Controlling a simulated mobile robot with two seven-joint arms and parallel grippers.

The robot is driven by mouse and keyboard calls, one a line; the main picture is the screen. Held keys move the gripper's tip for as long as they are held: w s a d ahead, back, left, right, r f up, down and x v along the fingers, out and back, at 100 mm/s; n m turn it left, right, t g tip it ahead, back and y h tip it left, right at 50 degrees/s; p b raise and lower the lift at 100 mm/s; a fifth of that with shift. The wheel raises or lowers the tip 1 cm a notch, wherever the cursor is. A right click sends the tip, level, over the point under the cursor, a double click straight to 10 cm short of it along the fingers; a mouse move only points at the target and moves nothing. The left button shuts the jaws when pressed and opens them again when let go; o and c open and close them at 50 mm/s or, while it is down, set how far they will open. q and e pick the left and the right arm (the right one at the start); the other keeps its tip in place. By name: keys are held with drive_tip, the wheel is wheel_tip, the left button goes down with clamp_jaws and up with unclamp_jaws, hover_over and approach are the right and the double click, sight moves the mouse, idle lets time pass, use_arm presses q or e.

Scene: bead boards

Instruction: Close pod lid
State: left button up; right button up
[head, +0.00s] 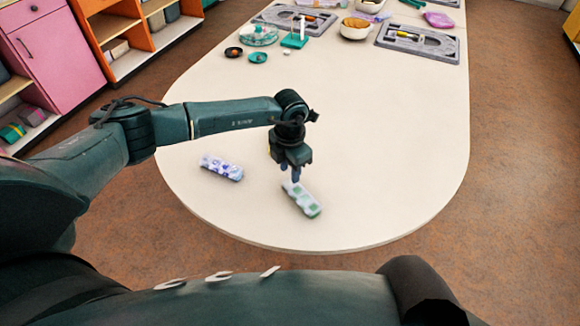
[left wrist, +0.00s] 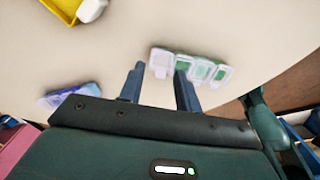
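A pod case with green compartments and clear lids (head: 304,201) lies slanted near the table's front edge. It also shows in the left wrist view (left wrist: 205,68), with a row of lids. Its far-end compartment looks paler than the others; I cannot tell which lids are up. My left gripper (head: 291,174) points down at that far end. In the left wrist view the fingers (left wrist: 159,72) are apart, with the pale end compartment just beyond and between the tips. I cannot tell whether they touch it. A second pod case, blue and purple (head: 221,167), lies to the left. My right gripper is out of view.
The table's (head: 400,140) right side is clear.

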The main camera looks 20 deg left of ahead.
use_arm(q)
drive_tip(key=c, duration=0.6)
drive_tip(key=shift+c, duration=0.2)
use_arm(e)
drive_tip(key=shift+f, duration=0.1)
